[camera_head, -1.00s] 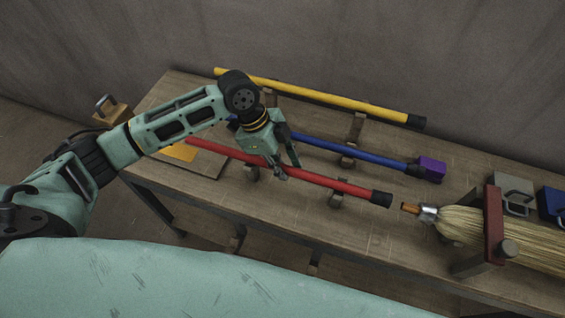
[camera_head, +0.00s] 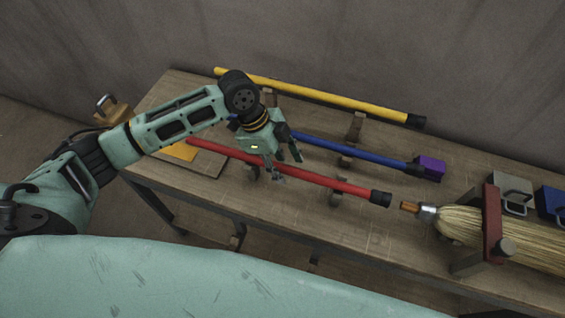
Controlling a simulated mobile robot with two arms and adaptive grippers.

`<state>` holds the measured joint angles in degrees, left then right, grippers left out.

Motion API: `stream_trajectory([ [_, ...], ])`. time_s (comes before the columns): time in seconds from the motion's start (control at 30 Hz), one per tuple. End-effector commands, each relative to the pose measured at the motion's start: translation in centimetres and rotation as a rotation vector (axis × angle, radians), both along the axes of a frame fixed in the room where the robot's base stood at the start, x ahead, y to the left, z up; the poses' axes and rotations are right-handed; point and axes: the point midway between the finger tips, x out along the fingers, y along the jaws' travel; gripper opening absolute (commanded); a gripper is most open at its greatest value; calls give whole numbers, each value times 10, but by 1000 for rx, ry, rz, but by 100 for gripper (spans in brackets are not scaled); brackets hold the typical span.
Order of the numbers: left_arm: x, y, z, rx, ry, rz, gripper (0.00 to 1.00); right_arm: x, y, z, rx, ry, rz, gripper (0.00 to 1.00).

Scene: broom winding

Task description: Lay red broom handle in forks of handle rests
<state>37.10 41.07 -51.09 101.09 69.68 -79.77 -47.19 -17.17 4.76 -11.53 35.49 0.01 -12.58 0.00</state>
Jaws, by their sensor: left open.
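The red broom handle (camera_head: 340,185) with a black end cap lies slantwise along the front of the workbench. Part of the handle is hidden behind the fingers. My right gripper is not in view.
A blue handle (camera_head: 345,153) with a purple block (camera_head: 430,167) and a yellow handle (camera_head: 320,95) lie behind on the workbench (camera_head: 370,240). A straw broom head (camera_head: 460,222) in a red clamp (camera_head: 492,224) stands right. Grey and blue blocks sit beyond it.

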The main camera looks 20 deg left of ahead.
Motion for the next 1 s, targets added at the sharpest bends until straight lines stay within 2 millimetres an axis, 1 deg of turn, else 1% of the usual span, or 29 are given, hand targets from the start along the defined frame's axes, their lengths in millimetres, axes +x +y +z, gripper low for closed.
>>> stream_trajectory([
  [0.07,1,2,3,0,-2,1,45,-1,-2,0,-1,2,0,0],
  [0.17,1,6,14,1,-4,2,45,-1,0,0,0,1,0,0],
  [0.27,2,14,31,2,-6,1,45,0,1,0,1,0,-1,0],
  [0.5,3,33,79,1,-5,1,45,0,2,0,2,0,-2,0],
  [0.6,2,39,94,0,-4,1,45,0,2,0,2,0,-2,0],
  [0.7,2,43,104,0,-2,1,45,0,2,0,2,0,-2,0],
  [0.8,2,45,110,0,-1,2,45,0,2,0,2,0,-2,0],
  [1.0,2,46,111,-1,0,0,45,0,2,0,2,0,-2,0],
])
